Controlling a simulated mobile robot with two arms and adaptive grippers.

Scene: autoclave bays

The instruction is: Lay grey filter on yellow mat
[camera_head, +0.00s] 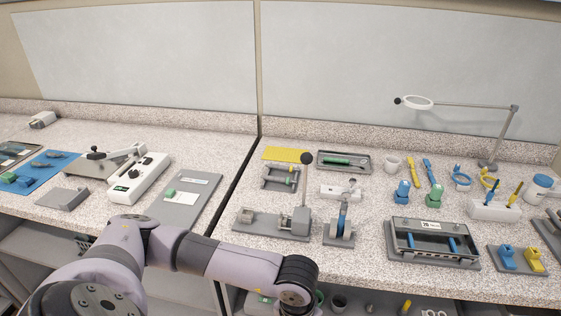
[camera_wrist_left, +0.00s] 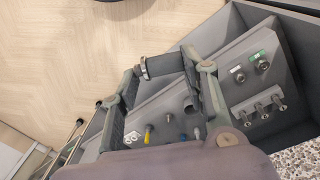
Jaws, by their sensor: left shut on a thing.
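The yellow mat (camera_head: 287,154) lies flat at the back of the right-hand counter, left of a grey tray, with nothing seen on it. My left arm comes in at the bottom of the head view, and its gripper is hidden below the wrist there. The gripper is far from the mat, over grey bins below the counter. My right gripper is in neither view.
A grey tray (camera_head: 343,161) with a green tool is beside the mat. A grey holder (camera_head: 281,178) and a lever fixture (camera_head: 277,220) stand in front of it. A lamp (camera_head: 487,150) stands at the right. Below the counter are grey bins (camera_wrist_left: 245,70) with small fittings.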

